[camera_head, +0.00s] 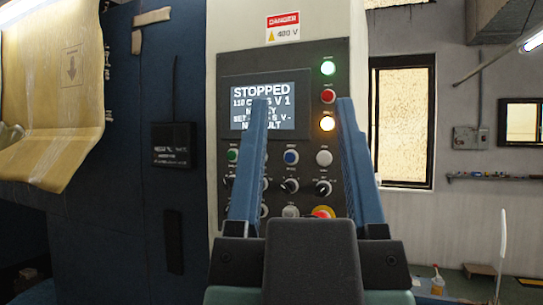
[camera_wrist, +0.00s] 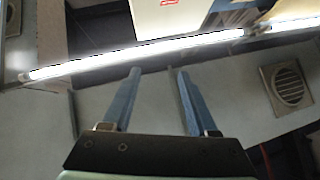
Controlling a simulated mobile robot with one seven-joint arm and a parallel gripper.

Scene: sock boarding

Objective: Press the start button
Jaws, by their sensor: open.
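A dark control panel (camera_head: 338,60) is mounted on a light cabinet in the head view. Its screen (camera_head: 262,92) reads STOPPED, with smaller lines partly hidden by a finger. A green button (camera_head: 232,155) sits below the screen at the left; its label is too small to read. Blue and white buttons, knobs and a red button over yellow (camera_head: 323,212) also show. My gripper (camera_head: 302,105) is open and empty, its two blue fingers pointing up in front of the panel. The wrist view shows the fingers (camera_wrist: 155,75) apart, with nothing between them.
A dark blue cabinet with hanging yellowish sheet (camera_head: 55,95) stands left. A window and shelf are on the right wall. The wrist view shows a ceiling light (camera_wrist: 140,54) and vent.

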